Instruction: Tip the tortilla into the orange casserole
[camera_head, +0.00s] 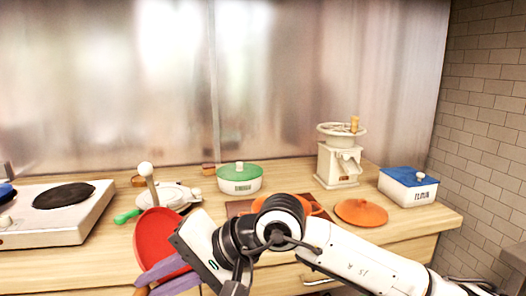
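A red pan (163,237) is at the front of the counter, left of centre, its inside facing me. I see no tortilla in its visible part. My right gripper (160,277) reaches in from the right with its lavender fingers around the pan's brown handle at the bottom edge; the grip is partly cut off. The orange casserole (318,208) is mostly hidden behind my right arm; only orange bits of it show, on a brown board (237,207). An orange lid (361,212) lies flat to its right. My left gripper is not in view.
A stove (62,228) with a dark plate stands at the left. A white pan-like dish (170,193) with a green handle, a green-lidded pot (239,176), a cream scale-like device (340,165) and a blue-lidded box (408,184) stand along the back. A brick wall closes the right.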

